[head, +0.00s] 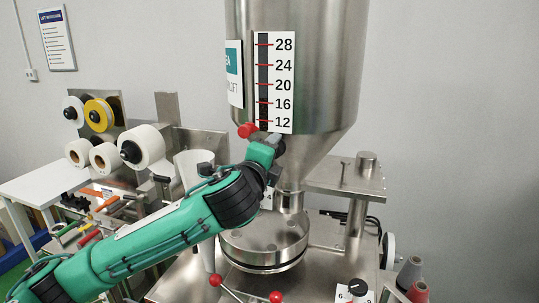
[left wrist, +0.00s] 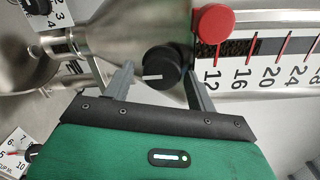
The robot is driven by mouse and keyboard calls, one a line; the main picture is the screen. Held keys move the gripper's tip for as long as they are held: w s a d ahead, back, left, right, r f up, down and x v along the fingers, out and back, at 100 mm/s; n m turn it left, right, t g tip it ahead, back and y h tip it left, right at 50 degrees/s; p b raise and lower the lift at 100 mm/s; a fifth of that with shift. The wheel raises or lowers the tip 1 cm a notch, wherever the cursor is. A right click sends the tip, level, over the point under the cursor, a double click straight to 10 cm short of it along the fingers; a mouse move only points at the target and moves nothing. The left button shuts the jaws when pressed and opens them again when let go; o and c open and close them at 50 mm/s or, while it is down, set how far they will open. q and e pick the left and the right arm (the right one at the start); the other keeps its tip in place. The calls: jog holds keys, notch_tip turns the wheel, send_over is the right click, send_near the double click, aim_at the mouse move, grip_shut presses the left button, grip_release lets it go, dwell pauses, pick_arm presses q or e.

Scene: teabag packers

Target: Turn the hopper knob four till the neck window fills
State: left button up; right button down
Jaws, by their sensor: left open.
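The steel hopper (head: 297,60) has a scale plate (head: 284,85) and a dark vertical level window (head: 263,75). A red disc (head: 247,130) sits near the 12 mark. A black knob with a white pointer line (left wrist: 160,68) is on the hopper's cone in the left wrist view. My left gripper (head: 278,147) is at the cone, open, with one finger on each side of this knob; contact cannot be told. In the wrist view, dark grains show in the window (left wrist: 237,49) near the low marks. The hopper's neck (head: 291,201) is partly hidden by my arm.
A steel bowl (head: 265,240) stands below the neck. Paper rolls (head: 141,147) are on the machine at left. A numbered dial knob (head: 357,288) and thread cones (head: 409,272) are at lower right. Another numbered dial (left wrist: 40,8) shows in the wrist view.

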pick_arm(q)
jog(key=shift+r, duration=0.25)
